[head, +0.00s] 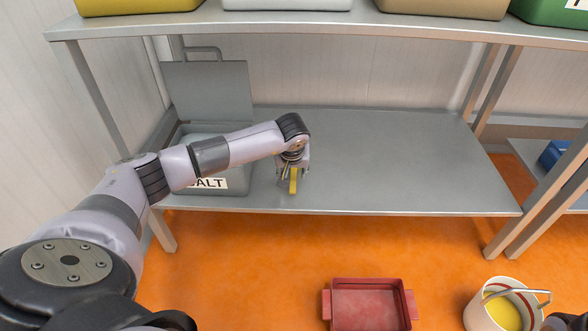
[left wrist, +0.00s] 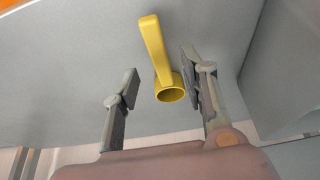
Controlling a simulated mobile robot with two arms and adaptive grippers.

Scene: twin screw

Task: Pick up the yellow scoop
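The yellow scoop (left wrist: 157,55) lies on the grey lower shelf, its handle pointing to the top of the left wrist view and its round cup nearer the gripper. My right gripper cannot be made out; only a dark part shows at the lower right corner of the head view.
A grey bin (head: 238,181) labelled SALT with a raised lid (head: 207,92) stands left of the gripper. The shelf (head: 400,160) is clear to the right. A red tray (head: 368,306) and a white bucket (head: 476,314) with yellow contents are in front, lower down.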

